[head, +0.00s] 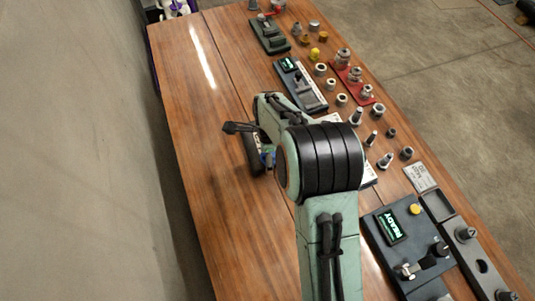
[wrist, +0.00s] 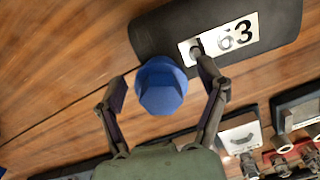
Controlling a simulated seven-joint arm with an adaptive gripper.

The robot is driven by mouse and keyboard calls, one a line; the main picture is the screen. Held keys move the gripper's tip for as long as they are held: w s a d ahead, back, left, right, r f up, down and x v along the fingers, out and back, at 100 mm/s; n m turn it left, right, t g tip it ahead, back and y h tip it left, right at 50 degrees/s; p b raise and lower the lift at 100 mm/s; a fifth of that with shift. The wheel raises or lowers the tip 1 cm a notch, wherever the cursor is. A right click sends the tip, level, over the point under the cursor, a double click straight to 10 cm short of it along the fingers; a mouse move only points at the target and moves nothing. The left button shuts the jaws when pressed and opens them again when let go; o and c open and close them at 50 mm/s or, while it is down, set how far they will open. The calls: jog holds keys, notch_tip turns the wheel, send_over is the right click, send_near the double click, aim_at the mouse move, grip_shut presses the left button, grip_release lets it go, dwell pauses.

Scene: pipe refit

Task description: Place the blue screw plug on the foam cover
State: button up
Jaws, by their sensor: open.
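The blue screw plug (wrist: 161,86) shows its faceted blue head in the wrist view, between my two fingers. My gripper (wrist: 160,70) is open, with a finger on either side of the plug and a visible gap at the left finger. The dark foam cover (wrist: 275,18), a rounded black pad with a white numbered label, lies behind the plug at the top. The plug overlaps the cover's near edge in this view; I cannot tell whether it touches it. In the head view my arm hides most of this, with a bit of blue (head: 267,155) showing beside it.
The left side of the wooden table (head: 195,90) is clear. Several metal fittings, a red rack (head: 352,82) and dark devices stand along the right side. A panel with a green READY screen (head: 391,226) lies at the lower right.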

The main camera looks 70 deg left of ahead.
notch_tip(320, 180, up, 12)
jog(key=w+d+r+n, duration=0.1)
jog(key=w+d+r, duration=0.2)
jog(key=w+d, duration=0.35)
jog(key=w+d+r, duration=0.3)
jog(key=d, duration=0.7)
jog(key=w+d+r+n, duration=0.1)
jog(key=w+d+r, duration=0.3)
jog(key=d, duration=0.4)
jog(key=s+d+f+n, duration=0.1)
jog(key=s+d, duration=0.4)
jog(key=d, duration=0.4)
jog(key=s+d+n, duration=0.1)
jog(key=s+d, duration=0.4)
jog(key=d, duration=0.4)
jog(key=shift+s+f+y, duration=0.25)
jog(key=shift+f+y, duration=0.1)
jog(key=shift+y, duration=0.05)
